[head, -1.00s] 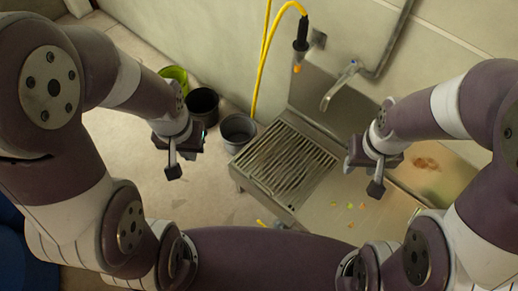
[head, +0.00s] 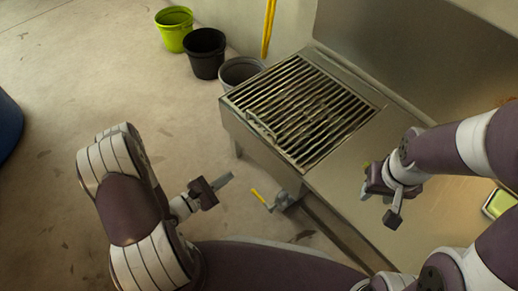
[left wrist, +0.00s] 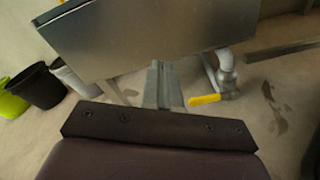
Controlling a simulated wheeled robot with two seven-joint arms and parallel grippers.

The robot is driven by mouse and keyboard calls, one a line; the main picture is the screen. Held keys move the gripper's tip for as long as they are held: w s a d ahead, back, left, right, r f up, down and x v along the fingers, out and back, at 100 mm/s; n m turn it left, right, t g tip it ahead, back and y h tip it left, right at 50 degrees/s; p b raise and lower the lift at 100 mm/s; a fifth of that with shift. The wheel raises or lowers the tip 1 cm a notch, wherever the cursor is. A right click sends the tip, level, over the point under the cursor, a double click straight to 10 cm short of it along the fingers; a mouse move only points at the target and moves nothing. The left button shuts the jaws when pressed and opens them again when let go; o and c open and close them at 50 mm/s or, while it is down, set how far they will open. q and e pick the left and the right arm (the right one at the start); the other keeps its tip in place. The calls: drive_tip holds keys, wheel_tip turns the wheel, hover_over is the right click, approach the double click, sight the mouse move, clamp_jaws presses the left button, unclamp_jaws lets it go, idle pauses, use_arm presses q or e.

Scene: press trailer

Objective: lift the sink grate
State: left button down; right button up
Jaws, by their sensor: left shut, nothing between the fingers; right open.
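The sink grate (head: 300,108), a dark slatted metal grid, lies flat in the left end of the steel sink unit (head: 345,176) in the head view. My left gripper (head: 222,182) is shut and empty, in front of the sink and apart from the grate. In the left wrist view the left gripper (left wrist: 162,86) points at the sink's steel front panel (left wrist: 150,38), and the grate is not visible there. My right gripper (head: 378,200) is open over the steel counter, to the right of the grate and apart from it.
A yellow-handled valve (head: 262,199) sits under the sink, close to my left gripper; its yellow handle also shows in the left wrist view (left wrist: 203,99). Green (head: 174,30), black (head: 205,52) and grey (head: 240,72) buckets stand left of the sink.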

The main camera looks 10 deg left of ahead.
use_arm(q)
wheel_tip(320, 180, up, 6)
drive_tip(key=n+t+h, duration=0.2)
drive_tip(key=n+t, duration=0.1)
drive_tip(key=n, duration=0.2)
drive_tip(key=b, duration=0.4)
approach(260, 135)
drive_tip(key=shift+n, duration=0.3)
drive_tip(key=x, duration=0.4)
drive_tip(key=shift+w+f, duration=0.1)
drive_tip(key=shift+w, duration=0.1)
use_arm(e)
wheel_tip(260, 135, down, 4)
drive_tip(key=shift+r, duration=0.1)
drive_tip(key=shift+f+b, duration=0.75)
drive_tip(key=shift+b, duration=0.05)
use_arm(q)
drive_tip(key=r, duration=0.1)
drive_tip(key=w+d+r, duration=0.1)
drive_tip(key=w+r, duration=0.1)
drive_tip(key=r, duration=0.1)
drive_tip(key=shift+w+d, duration=0.2)
drive_tip(key=shift+d, duration=0.1)
use_arm(e)
drive_tip(key=shift+f, duration=0.1)
